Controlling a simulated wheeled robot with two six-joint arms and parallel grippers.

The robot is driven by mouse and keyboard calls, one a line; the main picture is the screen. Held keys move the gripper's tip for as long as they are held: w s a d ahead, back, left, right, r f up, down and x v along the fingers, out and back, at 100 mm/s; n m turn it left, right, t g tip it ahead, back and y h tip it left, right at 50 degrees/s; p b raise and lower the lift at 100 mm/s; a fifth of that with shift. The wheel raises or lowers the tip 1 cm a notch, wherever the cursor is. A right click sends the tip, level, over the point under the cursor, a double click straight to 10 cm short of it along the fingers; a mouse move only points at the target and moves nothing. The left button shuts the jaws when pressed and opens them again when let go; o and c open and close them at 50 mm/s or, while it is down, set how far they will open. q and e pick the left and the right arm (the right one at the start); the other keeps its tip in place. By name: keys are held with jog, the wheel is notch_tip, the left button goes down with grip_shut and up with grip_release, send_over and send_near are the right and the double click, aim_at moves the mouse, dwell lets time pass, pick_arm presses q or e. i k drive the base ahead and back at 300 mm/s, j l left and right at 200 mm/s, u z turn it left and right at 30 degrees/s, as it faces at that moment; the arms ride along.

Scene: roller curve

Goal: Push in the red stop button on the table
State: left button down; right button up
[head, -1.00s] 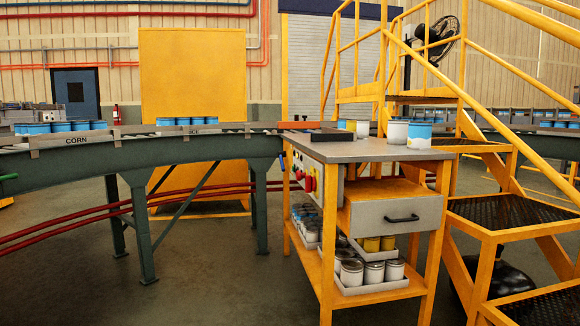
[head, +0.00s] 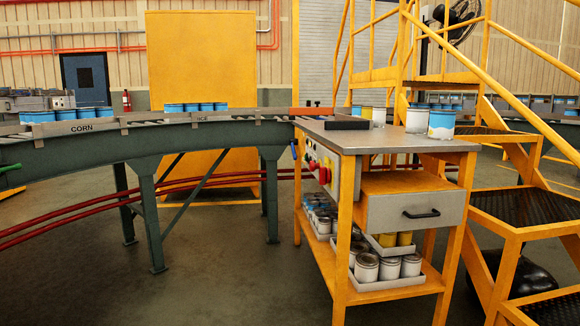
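A control panel (head: 319,164) is set on the left side of the yellow-framed table (head: 396,141). Red buttons (head: 324,175) show on it, small and seen at an angle. The largest red one sits near the panel's right end, below the grey tabletop. I cannot tell from here how far it stands out. Neither of my grippers is in the head view.
White and blue cans (head: 441,124) stand on the tabletop. A drawer (head: 416,210) and a shelf with trays of cans lie below. A curved green conveyor (head: 200,138) runs left. Yellow stairs (head: 500,210) stand close on the right. The floor in front is open.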

aim_at(313, 166)
jog(key=i+j, duration=0.15)
jog(key=i, duration=0.5)
jog(key=i+j, duration=0.15)
jog(key=i, duration=0.5)
jog(key=i+j+z, duration=0.15)
jog(key=i+z, duration=0.2)
jog(key=i+j+z, duration=0.25)
jog(key=i+z, duration=0.15)
